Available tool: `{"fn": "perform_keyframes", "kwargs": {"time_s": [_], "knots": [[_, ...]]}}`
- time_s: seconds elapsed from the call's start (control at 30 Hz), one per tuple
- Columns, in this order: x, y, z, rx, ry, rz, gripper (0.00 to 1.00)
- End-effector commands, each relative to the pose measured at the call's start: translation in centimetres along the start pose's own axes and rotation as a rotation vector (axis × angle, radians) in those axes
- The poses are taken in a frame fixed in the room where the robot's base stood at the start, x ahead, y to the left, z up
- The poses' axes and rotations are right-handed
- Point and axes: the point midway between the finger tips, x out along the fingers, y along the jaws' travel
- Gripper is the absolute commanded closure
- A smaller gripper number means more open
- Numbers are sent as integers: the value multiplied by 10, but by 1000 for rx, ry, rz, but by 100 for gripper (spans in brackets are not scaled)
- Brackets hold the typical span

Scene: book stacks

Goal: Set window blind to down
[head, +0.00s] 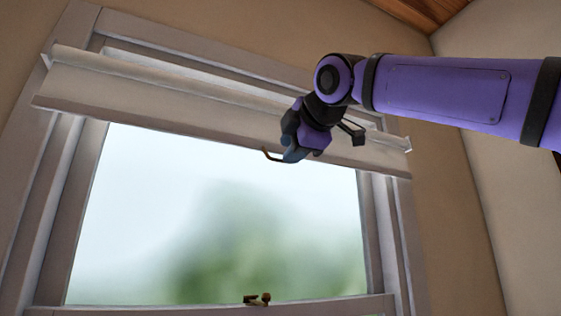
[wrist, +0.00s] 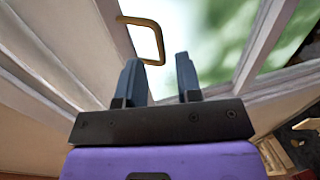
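The window blind (head: 190,112) is a white roller blind, rolled up near the top of the window, with a short flat strip hanging below the roller. A brass hooked handle (head: 270,155) shows at its lower edge. In the wrist view the handle (wrist: 158,32) is a bent bar just ahead of the fingertips. My gripper (head: 293,153) is beside the handle, to its right in the head view. In the wrist view my gripper (wrist: 158,62) has its two fingers apart, with the handle's lower end appearing near the gap. Whether they touch I cannot tell.
The window frame (head: 85,170) surrounds a bright pane (head: 220,220). A brass latch (head: 257,299) sits on the lower sash. A plain wall (head: 490,130) stands at the right, and a wooden ceiling (head: 425,10) shows above. The space before the pane is clear.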

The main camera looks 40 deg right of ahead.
Motion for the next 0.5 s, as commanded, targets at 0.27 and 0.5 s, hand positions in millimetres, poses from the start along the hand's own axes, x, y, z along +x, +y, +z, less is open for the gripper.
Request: {"fn": "perform_keyframes", "kwargs": {"time_s": [0.27, 0.5], "knots": [[41, 0, 0, 0, 0, -1, 68], [52, 0, 0, 1, 0, 0, 68]]}}
